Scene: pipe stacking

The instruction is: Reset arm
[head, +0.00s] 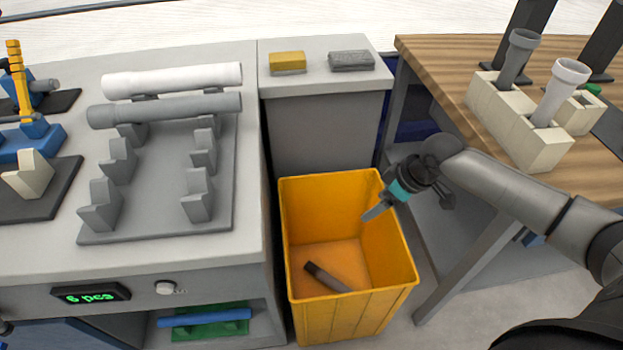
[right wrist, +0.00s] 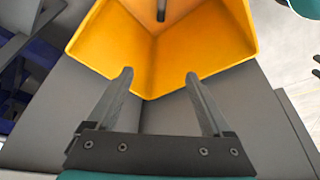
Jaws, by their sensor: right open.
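My right gripper (head: 378,209) is over the right side of the yellow bin in the head view. In the right wrist view its two fingers (right wrist: 160,80) are apart with nothing between them. The yellow bin (head: 345,315) stands on the floor between the grey bench and the wooden table. A dark grey pipe piece (head: 327,278) lies on the bin's floor, and its end shows at the top of the right wrist view (right wrist: 161,10). My left gripper is not identifiable in the head view.
A white pipe (head: 172,80) and a grey pipe (head: 165,110) lie on a rack on the grey bench (head: 245,150). Two pipes stand upright in beige blocks (head: 515,125) on the wooden table (head: 440,62). A yellow block (head: 287,62) and a grey block (head: 351,60) sit behind the bin.

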